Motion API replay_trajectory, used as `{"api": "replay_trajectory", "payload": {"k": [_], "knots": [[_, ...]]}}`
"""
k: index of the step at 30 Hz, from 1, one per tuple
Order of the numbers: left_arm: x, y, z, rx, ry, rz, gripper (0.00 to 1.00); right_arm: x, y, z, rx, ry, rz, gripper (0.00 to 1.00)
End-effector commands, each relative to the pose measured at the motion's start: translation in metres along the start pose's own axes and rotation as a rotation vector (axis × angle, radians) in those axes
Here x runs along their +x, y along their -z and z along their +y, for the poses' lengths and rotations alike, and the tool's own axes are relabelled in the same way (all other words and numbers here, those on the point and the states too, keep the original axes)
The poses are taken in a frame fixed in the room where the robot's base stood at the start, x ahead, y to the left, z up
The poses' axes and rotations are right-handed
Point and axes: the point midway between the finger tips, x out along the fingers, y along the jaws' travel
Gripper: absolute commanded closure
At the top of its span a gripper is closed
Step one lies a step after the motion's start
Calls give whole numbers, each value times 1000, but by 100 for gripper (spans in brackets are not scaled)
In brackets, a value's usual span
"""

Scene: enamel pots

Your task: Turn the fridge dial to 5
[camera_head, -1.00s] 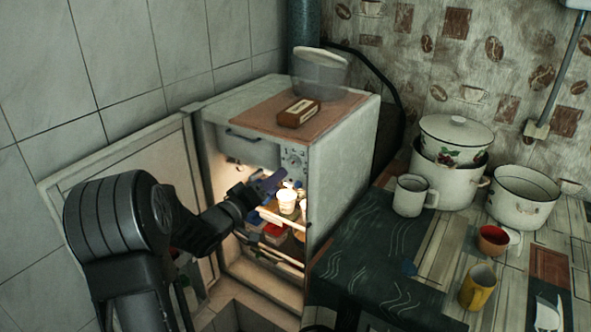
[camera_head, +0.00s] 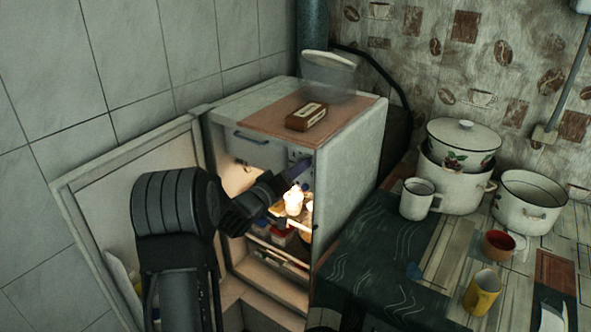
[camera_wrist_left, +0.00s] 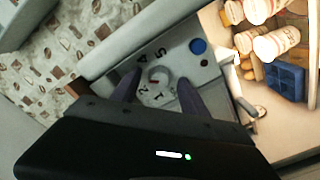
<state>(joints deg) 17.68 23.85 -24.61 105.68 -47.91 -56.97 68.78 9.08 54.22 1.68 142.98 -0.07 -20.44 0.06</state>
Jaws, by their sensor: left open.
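The fridge (camera_head: 350,180) stands with its door (camera_head: 120,190) open to the left. In the left wrist view its control panel shows a round pale dial (camera_wrist_left: 159,74) with a small red mark. Printed numbers around it include 4, 5, 1 and 2; the exact setting is unclear. My left gripper (camera_head: 298,169) is at the panel in the head view and covers part of it. In the left wrist view its two fingers (camera_wrist_left: 159,80) are open, one on each side of the dial; contact cannot be told. My right gripper is not in view.
A blue round button (camera_wrist_left: 198,46) sits beside the dial. Jars (camera_wrist_left: 276,42) and a blue crate (camera_wrist_left: 284,80) are inside the lit fridge. A brown box (camera_head: 306,116) lies on top. The table (camera_head: 375,255) at right holds pots and mugs.

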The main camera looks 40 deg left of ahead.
Motion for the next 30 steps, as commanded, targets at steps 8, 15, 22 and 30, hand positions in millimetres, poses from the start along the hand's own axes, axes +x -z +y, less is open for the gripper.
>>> {"api": "replay_trajectory", "payload": {"k": [8, 15, 22, 30], "knots": [[0, 0, 0, 0, 0, 1, 51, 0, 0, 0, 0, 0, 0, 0], [0, 0, 0, 1, 0, 1, 71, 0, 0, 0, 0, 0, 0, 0], [0, 0, 0, 1, 0, 1, 90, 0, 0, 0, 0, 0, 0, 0], [0, 0, 0, 1, 0, 1, 100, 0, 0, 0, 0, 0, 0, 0]]}}
